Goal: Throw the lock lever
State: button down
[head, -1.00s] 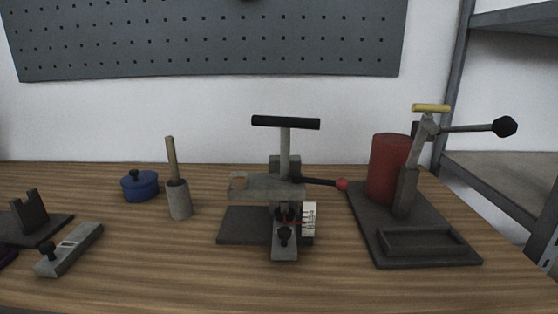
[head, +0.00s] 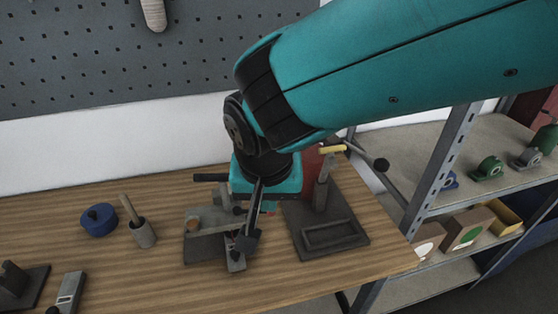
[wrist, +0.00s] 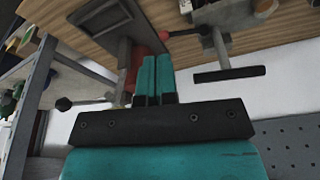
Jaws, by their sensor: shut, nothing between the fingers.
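The central press-like fixture has a black crossbar handle (head: 210,178), also seen in the wrist view (wrist: 230,73). A dark lever with a red ball end (wrist: 163,36) sticks out from its side; my arm hides that ball in the head view. My gripper (wrist: 153,60) is shut and empty, its teal fingers together. The fingertips appear close to the red ball; I cannot tell whether they touch. In the head view my gripper (head: 268,207) is low over the right side of the fixture. Which lever is the lock lever is not marked.
At right, a stand with a dark base (head: 335,236), a red cylinder (wrist: 139,50) and a black-knobbed lever (head: 381,165) is close beside my gripper. A blue pot (head: 98,220) and a grey cup with a stick (head: 143,235) are left. Shelving (head: 440,160) stands right.

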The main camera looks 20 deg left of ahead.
jog(key=w+a+f+p, duration=0.2)
jog(key=w+f+p, duration=0.3)
jog(key=f, duration=0.5)
jog(key=shift+w+a+f, duration=0.3)
jog(key=shift+w+a, duration=0.1)
jog(key=shift+w, duration=0.1)
